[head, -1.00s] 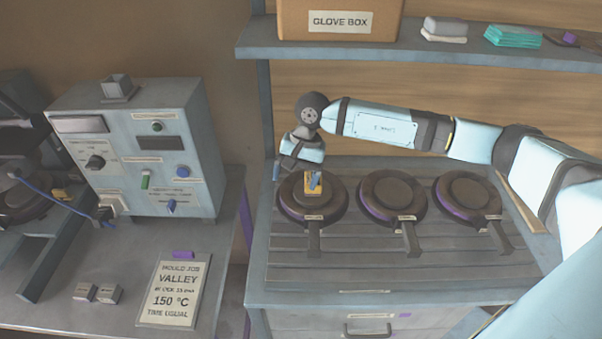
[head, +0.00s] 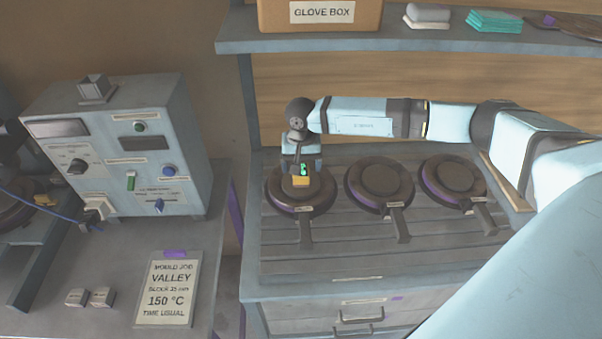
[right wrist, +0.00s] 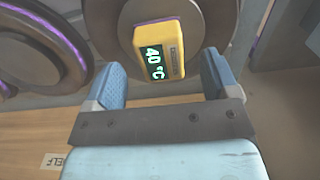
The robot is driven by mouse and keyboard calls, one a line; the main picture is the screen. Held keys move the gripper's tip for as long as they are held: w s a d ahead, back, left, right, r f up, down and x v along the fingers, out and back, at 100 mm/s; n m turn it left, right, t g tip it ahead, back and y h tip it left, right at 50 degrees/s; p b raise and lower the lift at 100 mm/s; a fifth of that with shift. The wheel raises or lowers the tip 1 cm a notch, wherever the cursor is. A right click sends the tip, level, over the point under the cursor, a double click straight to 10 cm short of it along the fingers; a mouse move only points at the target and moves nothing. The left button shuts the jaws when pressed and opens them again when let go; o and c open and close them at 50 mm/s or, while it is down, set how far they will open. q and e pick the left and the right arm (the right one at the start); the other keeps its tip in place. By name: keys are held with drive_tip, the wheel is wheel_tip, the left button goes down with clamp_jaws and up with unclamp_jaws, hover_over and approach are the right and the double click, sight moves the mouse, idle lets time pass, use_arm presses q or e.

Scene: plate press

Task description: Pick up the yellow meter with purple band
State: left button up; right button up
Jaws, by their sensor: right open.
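The yellow meter (head: 301,181) sits on top of the leftmost round dark plate (head: 285,202) on the bench. In the right wrist view the meter (right wrist: 178,33) has a lit green display reading 40 °C. My right gripper (head: 301,165) is just behind the meter in the head view. In the right wrist view its blue fingers (right wrist: 162,78) are open and spread wider than the meter, which lies just beyond the tips with nothing between them. My left gripper is not in view.
Two more round plates with handles (head: 379,185) (head: 452,182) stand to the right on the slatted bench. A shelf (head: 400,43) with a glove box (head: 320,30) runs above. A control box (head: 125,150) and a sign (head: 168,290) are on the left table.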

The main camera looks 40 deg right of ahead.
drive_tip(key=shift+f+p, duration=0.4)
drive_tip(key=shift+f, duration=1.55)
drive_tip(key=shift+w+r, duration=0.1)
drive_tip(key=c, duration=1.1)
